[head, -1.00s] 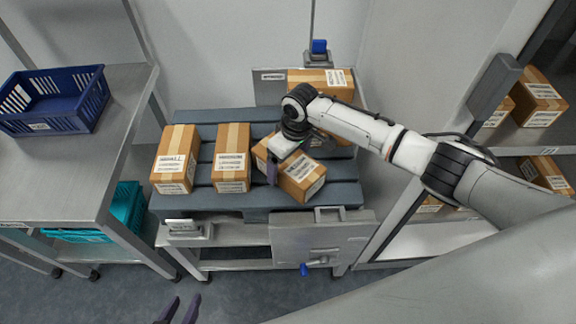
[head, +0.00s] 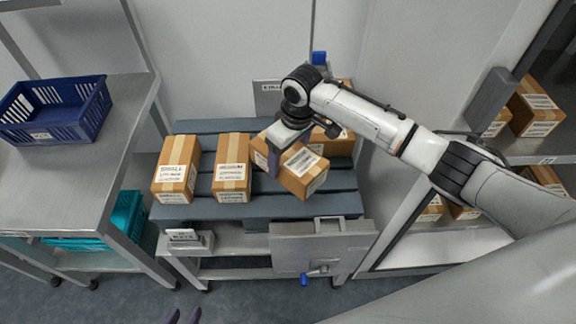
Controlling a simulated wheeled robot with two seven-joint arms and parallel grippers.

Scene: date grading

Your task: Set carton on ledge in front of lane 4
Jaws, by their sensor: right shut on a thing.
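My right gripper (head: 275,158) reaches in from the right and is shut on a tan carton (head: 305,180) with white labels. This carton is tilted and turned, and appears slightly raised above the grey-blue slatted platform (head: 280,205). Two more cartons stand to its left: one labelled SMALL (head: 176,172) and one labelled MEDIUM (head: 232,170). Another carton (head: 338,142) is behind, partly hidden by my arm. A rack at the right has an upper shelf (head: 555,148) and a lower shelf (head: 440,243); I cannot read which lane is 4.
A metal table (head: 75,170) with a blue crate (head: 60,135) is at the left, a teal crate (head: 122,222) below it. A grey panel (head: 322,248) fronts the platform. Rack cartons (head: 533,108) stand at the right. The lower rack shelf has bare room.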

